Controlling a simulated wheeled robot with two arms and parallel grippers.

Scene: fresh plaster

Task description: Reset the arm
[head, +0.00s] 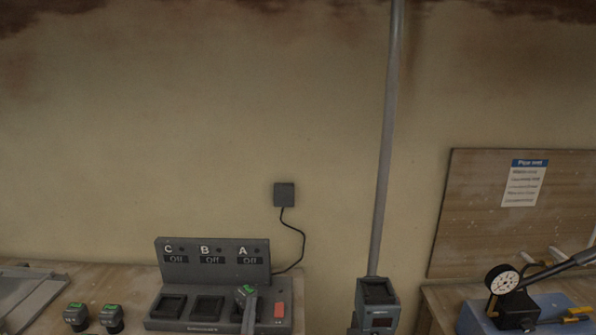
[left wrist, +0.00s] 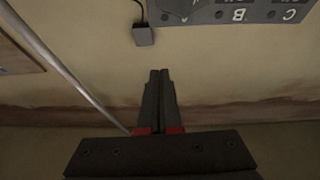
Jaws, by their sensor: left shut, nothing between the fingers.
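My left gripper shows in the left wrist view (left wrist: 160,74), where its two dark fingers lie together, shut and empty, in front of the bare plaster wall. I cannot make it out in the head view. A grey charging station (head: 213,262) stands on the bench at lower left in the head view, with bays C, B and A all reading Off. A battery with a green label (head: 246,292) is at bay A; whether it is fully seated I cannot tell. Bays C and B look empty. My right gripper is in neither view.
Two more batteries (head: 75,317) (head: 111,318) stand left of the charging station. A black wall adapter (head: 284,194) feeds it by cable. A grey pole (head: 388,130) runs down to a boxy device (head: 378,300). At right is a gauge (head: 503,281) with a lever. The wall area above is clear.

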